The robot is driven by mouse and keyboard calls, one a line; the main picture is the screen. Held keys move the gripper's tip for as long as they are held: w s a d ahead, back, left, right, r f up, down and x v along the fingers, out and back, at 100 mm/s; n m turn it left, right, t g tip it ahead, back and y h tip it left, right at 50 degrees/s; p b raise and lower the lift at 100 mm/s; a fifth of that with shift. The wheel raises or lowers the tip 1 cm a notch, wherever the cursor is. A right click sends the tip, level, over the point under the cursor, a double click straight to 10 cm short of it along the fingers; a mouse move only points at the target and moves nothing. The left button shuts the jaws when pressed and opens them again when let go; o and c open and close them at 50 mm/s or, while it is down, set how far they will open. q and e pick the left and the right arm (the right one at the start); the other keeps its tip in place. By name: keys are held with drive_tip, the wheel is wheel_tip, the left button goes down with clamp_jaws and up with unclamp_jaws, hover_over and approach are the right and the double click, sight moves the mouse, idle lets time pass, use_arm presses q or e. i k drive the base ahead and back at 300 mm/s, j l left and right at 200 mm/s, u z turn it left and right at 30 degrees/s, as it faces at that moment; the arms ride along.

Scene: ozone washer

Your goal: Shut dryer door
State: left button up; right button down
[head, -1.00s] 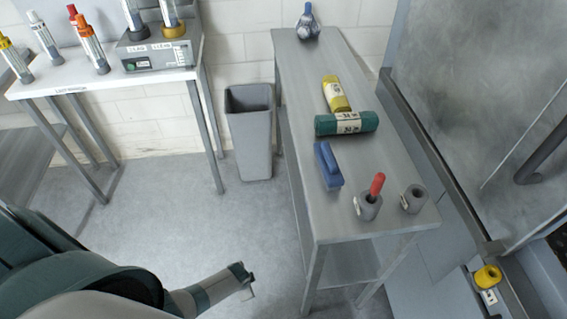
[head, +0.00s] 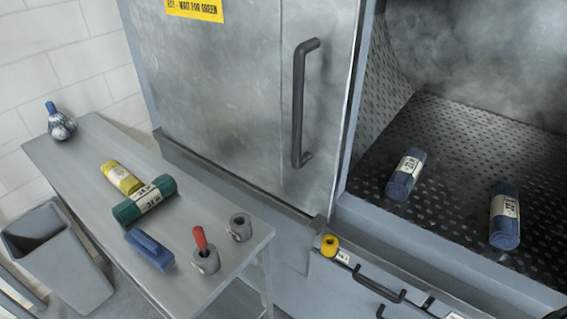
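The dryer door (head: 235,105) is a grey metal panel with a black vertical bar handle (head: 298,105). It stands to the left of the dryer's opening, which is uncovered. Inside, two blue rolls with white labels, one at the left (head: 405,174) and one at the right (head: 504,216), lie on a perforated dark floor (head: 450,200). Neither of my grippers shows in the head view now.
A metal table (head: 95,215) stands in front of the door at the left. It holds a yellow roll (head: 122,178), a green roll (head: 144,201), a blue brush-like block (head: 149,250), two grey holders and a blue-white bottle (head: 60,122). A grey bin (head: 60,265) stands beside it. A yellow knob (head: 329,245) and black handles sit below the opening.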

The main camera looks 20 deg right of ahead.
sight(263, 91)
drive_tip(key=j+z, duration=0.15)
drive_tip(key=j, duration=0.5)
drive_tip(key=j+z, duration=0.15)
drive_tip(key=j, duration=0.5)
drive_tip(key=j+z, duration=0.2)
drive_tip(key=j, duration=0.45)
drive_tip(key=j+z, duration=0.15)
drive_tip(key=j, duration=0.5)
drive_tip(key=k+j+z, duration=0.15)
drive_tip(key=j, duration=0.45)
